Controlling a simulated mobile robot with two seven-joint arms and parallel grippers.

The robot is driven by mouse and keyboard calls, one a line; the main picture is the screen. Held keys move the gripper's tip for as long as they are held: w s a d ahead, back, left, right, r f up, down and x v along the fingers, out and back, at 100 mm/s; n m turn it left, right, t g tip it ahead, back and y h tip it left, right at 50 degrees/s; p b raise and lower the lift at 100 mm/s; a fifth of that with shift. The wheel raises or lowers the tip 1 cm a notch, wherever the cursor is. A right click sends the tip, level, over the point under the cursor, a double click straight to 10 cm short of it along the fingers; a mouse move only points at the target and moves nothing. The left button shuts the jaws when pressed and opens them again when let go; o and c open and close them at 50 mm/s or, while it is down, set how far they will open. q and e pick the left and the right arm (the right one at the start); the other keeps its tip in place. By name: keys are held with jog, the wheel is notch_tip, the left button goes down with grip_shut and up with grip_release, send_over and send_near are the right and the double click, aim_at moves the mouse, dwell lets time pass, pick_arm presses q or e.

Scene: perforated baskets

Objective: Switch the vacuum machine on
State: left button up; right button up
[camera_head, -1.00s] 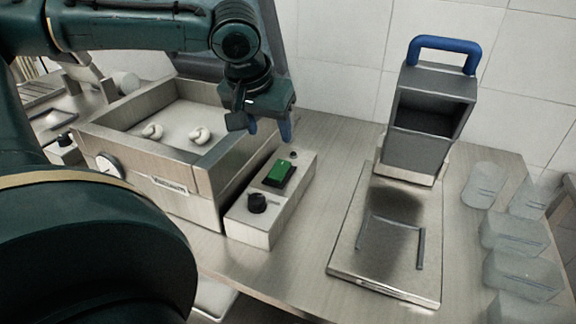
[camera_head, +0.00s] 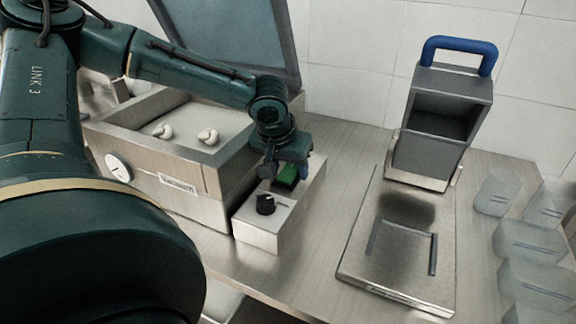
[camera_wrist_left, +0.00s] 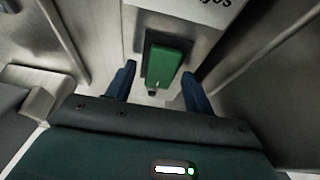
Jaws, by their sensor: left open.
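The vacuum machine (camera_head: 150,179) is a steel box at the left with its lid (camera_head: 235,45) raised. Two small pale pieces (camera_head: 207,136) lie in its chamber. A steel control box (camera_head: 262,232) stands at its right side, with a black knob (camera_head: 265,204) and a green rocker switch (camera_head: 284,178). My left gripper (camera_head: 287,170) is open above the green switch and partly hides it. In the left wrist view, the green switch (camera_wrist_left: 164,66) lies ahead, between the lines of the two blue fingers (camera_wrist_left: 158,84). Contact cannot be told. My right gripper is not in view.
A steel plate (camera_head: 400,270) with a dark block (camera_head: 425,150) and blue handle stands to the right. Several clear containers (camera_head: 530,240) stand at the far right. The counter (camera_head: 345,165) between control box and plate is clear. A tiled wall is behind.

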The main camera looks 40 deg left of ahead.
pick_arm(q)
jog(key=shift+c, duration=0.4)
jog(key=c, duration=0.9)
jog(key=p, duration=0.1)
jog(key=g+p, duration=0.1)
jog(key=p, duration=0.1)
jog(key=shift+w+a+r+g, duration=0.2)
jog(key=shift+r+g, duration=0.1)
jog(key=shift+r, duration=0.1)
jog(key=shift+w+g+h+p, duration=0.1)
jog(key=shift+g+h+p, duration=0.25)
jog(key=shift+p, duration=0.4)
jog(key=shift+w+f+g+p, duration=0.2)
jog(key=shift+f+g+p, duration=0.15)
jog(key=shift+g, duration=0.2)
jog(key=shift+g+h, duration=0.25)
jog(key=shift+g, duration=0.05)
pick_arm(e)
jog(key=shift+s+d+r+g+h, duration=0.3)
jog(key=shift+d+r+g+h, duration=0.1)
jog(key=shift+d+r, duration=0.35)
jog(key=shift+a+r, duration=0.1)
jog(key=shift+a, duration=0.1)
